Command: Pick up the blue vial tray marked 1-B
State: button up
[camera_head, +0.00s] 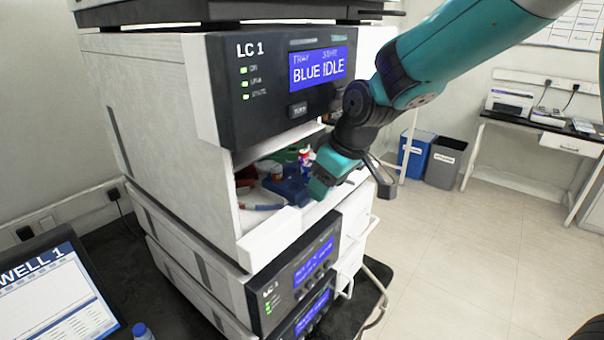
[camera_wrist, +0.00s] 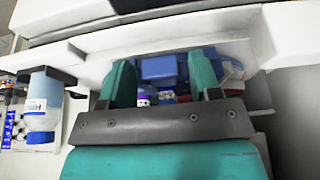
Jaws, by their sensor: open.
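A blue tray (camera_head: 289,188) sits inside the open bay of the LC 1 stack, partly hidden by my gripper. No 1-B marking is legible on it. Small vials with red and white parts (camera_head: 304,157) show at its back. My gripper (camera_head: 322,186) is at the bay's front opening, close to the tray's right side. In the wrist view my gripper's (camera_wrist: 161,66) two green fingers stand apart, with blue parts (camera_wrist: 158,70) and small vials (camera_wrist: 143,98) seen between them. I cannot tell whether the fingers touch the tray.
The LC 1 panel (camera_head: 276,90) hangs above the opening and reads "BLUE IDLE". Open floor (camera_head: 460,240) lies right.

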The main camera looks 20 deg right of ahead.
jog(key=c, duration=0.9)
jog(key=shift+r, duration=0.1)
